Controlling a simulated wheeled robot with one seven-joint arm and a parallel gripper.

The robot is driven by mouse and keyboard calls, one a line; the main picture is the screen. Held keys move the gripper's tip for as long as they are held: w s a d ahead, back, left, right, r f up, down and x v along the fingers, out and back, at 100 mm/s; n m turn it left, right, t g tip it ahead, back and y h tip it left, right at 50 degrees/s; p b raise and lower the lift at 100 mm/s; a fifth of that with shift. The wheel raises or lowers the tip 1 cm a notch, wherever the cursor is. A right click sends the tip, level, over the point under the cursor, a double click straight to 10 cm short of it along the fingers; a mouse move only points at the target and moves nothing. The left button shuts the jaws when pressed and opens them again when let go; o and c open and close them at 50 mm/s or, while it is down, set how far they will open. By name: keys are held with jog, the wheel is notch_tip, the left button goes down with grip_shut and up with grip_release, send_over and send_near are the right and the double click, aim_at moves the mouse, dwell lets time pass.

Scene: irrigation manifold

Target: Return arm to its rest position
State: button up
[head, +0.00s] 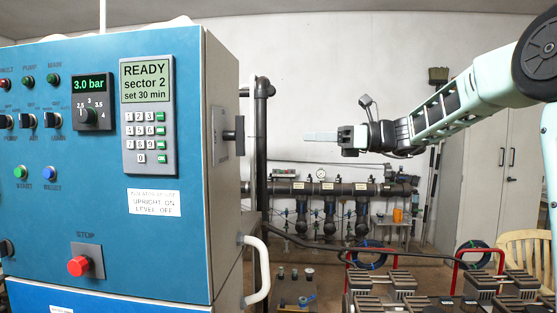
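My gripper (322,136) is in the middle of the head view, at the end of my pale green and black arm (455,102), which reaches in from the right. Its pale fingers point left, toward the blue control cabinet (60,230), with a clear gap in the picture between them and the cabinet's side. The fingers are seen side-on as one bar, so I cannot tell whether they are open or shut. No object shows at the fingertips.
The cabinet fills the left, with a keypad panel (148,115) reading "READY sector 2 set 30 min", a 3.0 bar display (88,85) and a red stop button (78,266). Behind are a dark pipe manifold (335,188) and doors (488,165). Racks (395,283) stand lower right.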

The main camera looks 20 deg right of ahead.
jog(key=s+a+f+n+g+h, duration=0.35)
jog(key=s+a+f+n, duration=0.2)
jog(key=a+f, duration=0.4)
jog(key=s+a+f+n+g+h, duration=0.2)
jog(key=s+a+f+n+g, duration=0.35)
jog(key=a+f, duration=0.4)
jog(key=s+a+f+n+h, duration=0.1)
jog(key=s+f+n+h, duration=0.3)
jog(key=s+f+n, duration=0.3)
jog(key=s+f+n+h, duration=0.5)
jog(key=s+f+n, duration=0.2)
jog(key=s+n, duration=0.7)
jog(key=shift+s+a, duration=0.35)
jog(key=shift+s, duration=0.2)
jog(key=shift+h, duration=0.25)
